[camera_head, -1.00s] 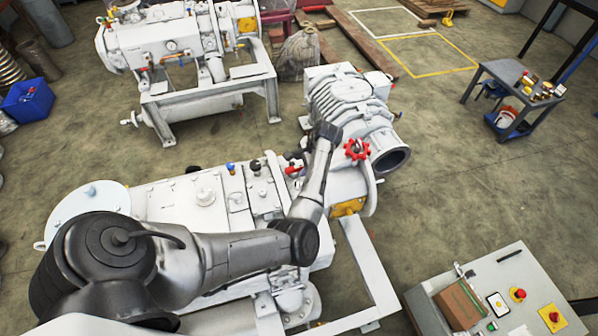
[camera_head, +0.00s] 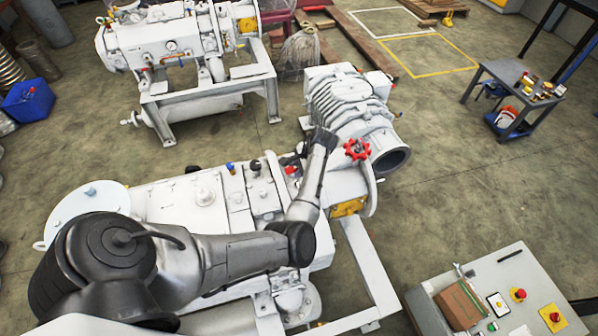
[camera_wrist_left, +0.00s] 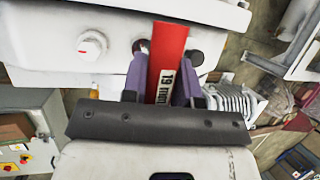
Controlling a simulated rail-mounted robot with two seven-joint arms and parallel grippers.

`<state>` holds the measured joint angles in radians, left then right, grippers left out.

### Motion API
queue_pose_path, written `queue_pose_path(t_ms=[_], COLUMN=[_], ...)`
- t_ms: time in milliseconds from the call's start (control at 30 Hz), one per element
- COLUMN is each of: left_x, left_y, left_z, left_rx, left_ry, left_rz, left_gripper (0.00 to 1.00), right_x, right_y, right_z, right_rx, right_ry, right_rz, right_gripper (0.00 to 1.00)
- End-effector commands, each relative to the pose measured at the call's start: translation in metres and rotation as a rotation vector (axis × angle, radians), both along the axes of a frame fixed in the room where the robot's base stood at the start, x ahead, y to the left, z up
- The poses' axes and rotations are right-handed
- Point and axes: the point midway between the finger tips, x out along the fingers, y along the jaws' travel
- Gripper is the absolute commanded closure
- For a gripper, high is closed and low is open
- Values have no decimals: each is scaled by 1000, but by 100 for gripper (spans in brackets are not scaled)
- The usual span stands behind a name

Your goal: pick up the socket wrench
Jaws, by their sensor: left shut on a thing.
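The socket wrench shows in the left wrist view as a red handle (camera_wrist_left: 168,50) with a "19 mm" label. My left gripper (camera_wrist_left: 166,72) has its two purple fingers on either side of the handle, shut on it. In the head view a small red bit of the wrench (camera_head: 291,170) shows beside my left wrist, over the white pump (camera_head: 165,205). My left gripper is mostly hidden there. My right gripper is not in view.
A finned blower housing (camera_head: 345,105) and a red valve wheel (camera_head: 357,150) stand close to my left wrist. A control cabinet (camera_head: 450,282) is at the lower right. A second pump (camera_head: 185,50) stands behind. Open floor (camera_head: 470,185) lies to the right.

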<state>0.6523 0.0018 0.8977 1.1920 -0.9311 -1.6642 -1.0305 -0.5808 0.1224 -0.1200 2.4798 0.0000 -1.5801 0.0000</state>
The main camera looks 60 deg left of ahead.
Motion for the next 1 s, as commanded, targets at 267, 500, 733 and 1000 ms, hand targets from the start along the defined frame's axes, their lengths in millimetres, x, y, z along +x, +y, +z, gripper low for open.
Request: queue_pose_path(t_ms=[267,500,733,1000], left_x=[0,0,1,6], left_y=[0,0,1,-16], left_z=[0,1,11,51], left_rx=[0,1,3,0], left_ry=[0,-1,-3,-3], left_rz=[0,0,-1,-4], left_gripper=[100,100,100,100], right_x=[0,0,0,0], right_y=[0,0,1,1], right_z=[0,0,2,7], right_rx=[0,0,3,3], right_ry=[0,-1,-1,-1], right_rz=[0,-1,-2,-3], right_gripper=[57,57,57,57])
